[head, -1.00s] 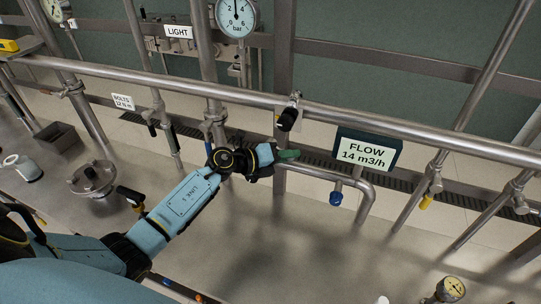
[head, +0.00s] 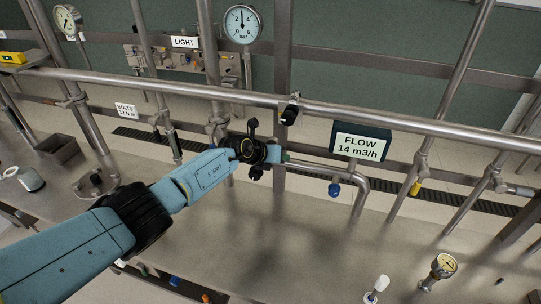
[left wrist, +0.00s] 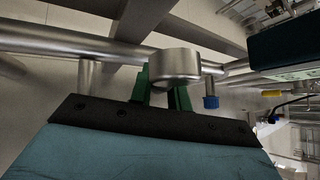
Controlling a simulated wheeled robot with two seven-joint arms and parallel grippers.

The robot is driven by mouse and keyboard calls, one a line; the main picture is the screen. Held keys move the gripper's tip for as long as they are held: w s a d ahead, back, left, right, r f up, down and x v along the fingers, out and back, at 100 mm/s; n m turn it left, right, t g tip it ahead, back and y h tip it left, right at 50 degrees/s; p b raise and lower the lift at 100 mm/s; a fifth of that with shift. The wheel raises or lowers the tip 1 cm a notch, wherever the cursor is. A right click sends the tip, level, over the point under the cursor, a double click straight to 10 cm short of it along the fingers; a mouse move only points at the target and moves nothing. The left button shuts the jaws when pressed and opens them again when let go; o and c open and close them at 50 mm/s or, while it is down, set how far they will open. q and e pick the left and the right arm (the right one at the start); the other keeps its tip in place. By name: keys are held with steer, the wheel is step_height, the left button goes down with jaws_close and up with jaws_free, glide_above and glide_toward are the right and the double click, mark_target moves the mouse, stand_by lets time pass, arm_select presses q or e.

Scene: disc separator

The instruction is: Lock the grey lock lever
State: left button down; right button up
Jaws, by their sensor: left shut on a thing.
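My left gripper (head: 285,157) is beside the upright post, left of the flow display, at the left end of a short steel pipe. In the left wrist view its green fingers (left wrist: 162,95) are shut on a grey metal cylinder (left wrist: 175,65), which sits between them. I cannot tell for sure that this cylinder belongs to the grey lock lever. In the head view my gripper body hides the held part. My right gripper is not in view.
The flow display (head: 362,143) stands right of my gripper, with a blue knob (head: 334,189) on the pipe below. A long handrail (head: 400,118) crosses above, with a black clamp (head: 290,111). The bench top (head: 300,250) in front is mostly clear. A gauge (head: 444,266) stands at lower right.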

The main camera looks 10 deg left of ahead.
arm_select(q)
steer(key=shift+a+f, duration=0.1)
stand_by(0.3)
steer(key=c, duration=1.3)
jaws_free()
steer(key=shift+c, duration=0.2)
steer(key=shift+s+a+r+p, duration=0.3)
steer(key=shift+r+p, duration=0.2)
steer(key=shift+p, duration=0.2)
steer(key=p+v, duration=0.3)
steer(key=v, duration=0.9)
steer(key=shift+s+d+p, duration=0.15)
steer(key=shift+s+p, duration=0.1)
steer(key=shift+p, duration=0.05)
